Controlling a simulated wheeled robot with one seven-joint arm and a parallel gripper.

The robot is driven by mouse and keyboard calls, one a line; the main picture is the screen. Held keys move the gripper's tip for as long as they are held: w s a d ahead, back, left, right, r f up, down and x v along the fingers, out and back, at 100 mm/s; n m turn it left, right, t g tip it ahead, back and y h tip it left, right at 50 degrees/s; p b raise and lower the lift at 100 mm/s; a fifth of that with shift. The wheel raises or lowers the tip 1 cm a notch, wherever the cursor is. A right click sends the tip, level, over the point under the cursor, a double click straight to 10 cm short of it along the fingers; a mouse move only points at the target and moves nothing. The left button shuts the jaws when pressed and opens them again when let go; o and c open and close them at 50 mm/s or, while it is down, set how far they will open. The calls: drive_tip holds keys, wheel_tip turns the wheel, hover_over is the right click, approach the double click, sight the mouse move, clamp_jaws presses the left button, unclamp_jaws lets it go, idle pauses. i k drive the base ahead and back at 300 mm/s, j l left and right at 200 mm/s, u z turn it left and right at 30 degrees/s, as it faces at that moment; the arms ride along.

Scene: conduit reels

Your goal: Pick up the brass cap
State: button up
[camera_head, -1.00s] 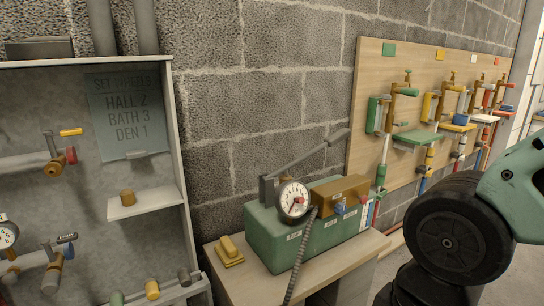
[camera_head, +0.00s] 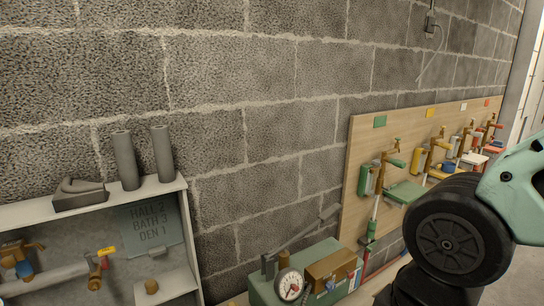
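A small brass-brown cylinder (camera_head: 152,286), which looks like the brass cap, stands on a small pale shelf (camera_head: 168,287) inside the grey open cabinet (camera_head: 120,194) at the lower left. Nothing touches it from above. My gripper is not in view. Only a green and black part of my arm shows at the right edge, far from the cap.
A dark sign (camera_head: 152,230) and pipes with valves (camera_head: 98,268) are inside the cabinet. Two grey tubes (camera_head: 124,160) and a grey block (camera_head: 80,194) stand on top. A green box with a gauge (camera_head: 289,285) and a wooden valve board (camera_head: 355,190) are to the right.

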sight(151, 287)
drive_tip(key=u, duration=1.25)
